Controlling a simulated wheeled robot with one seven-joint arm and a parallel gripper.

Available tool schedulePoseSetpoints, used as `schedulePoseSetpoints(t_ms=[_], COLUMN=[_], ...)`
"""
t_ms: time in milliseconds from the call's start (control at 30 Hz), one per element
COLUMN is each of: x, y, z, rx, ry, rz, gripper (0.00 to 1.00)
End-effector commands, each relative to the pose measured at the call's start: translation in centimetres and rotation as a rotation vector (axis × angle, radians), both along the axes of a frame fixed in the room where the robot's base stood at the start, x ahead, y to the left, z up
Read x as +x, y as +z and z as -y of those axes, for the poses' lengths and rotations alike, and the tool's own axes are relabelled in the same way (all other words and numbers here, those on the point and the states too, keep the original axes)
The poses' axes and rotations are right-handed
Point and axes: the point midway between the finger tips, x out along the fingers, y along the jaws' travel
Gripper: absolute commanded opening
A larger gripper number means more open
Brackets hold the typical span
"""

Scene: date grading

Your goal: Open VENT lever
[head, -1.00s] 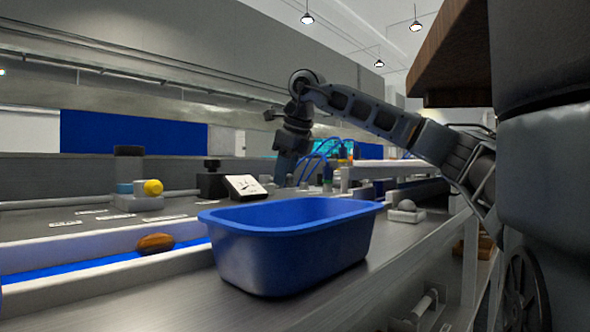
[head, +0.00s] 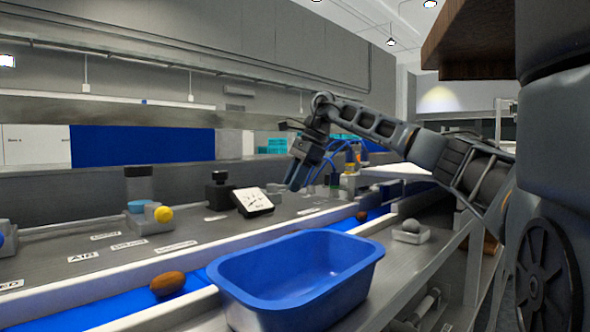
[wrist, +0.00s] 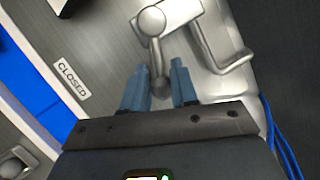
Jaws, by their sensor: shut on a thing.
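A grey metal lever (wrist: 155,52) with a round pivot and a rounded knob end shows in the wrist view. Its end lies between the two blue-grey fingers of my gripper (wrist: 160,70), which is shut on it. A white "CLOSED" label (wrist: 71,79) lies to the left of the lever. No VENT label can be read here. In the head view my gripper (head: 298,176) points down at the panel beyond the tilted white gauge card (head: 252,201). The lever cannot be made out there.
A blue tub (head: 300,262) stands in front, beside a blue channel with a brown date (head: 167,284). A yellow knob (head: 163,214) and a black knobbed block (head: 218,190) stand on the panel. A bent metal handle (wrist: 225,55) is right of the lever; blue hoses (wrist: 275,135) hang nearby.

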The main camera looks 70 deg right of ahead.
Motion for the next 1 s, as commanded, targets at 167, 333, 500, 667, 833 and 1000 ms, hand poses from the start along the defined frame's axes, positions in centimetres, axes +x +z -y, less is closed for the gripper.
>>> schedulePoseSetpoints(t_ms=[167, 333, 500, 667, 833, 1000], x=[0.5, 1.0, 1.3, 1.5, 1.5, 1.6], y=[0.5, 0.4, 0.2, 0.1, 0.0, -0.1], z=[0.8, 1.2, 1.5, 1.6, 1.6, 1.7], rx=[0.002, -0.001, -0.001, -0.001, -0.002, -0.002], ry=[0.140, 0.248, 0.322, 0.360, 0.375, 0.377], rz=[-0.002, -0.001, -0.002, -0.002, -0.001, -0.001], gripper=[0.00, 0.00, 0.00, 0.00, 0.00, 0.00])
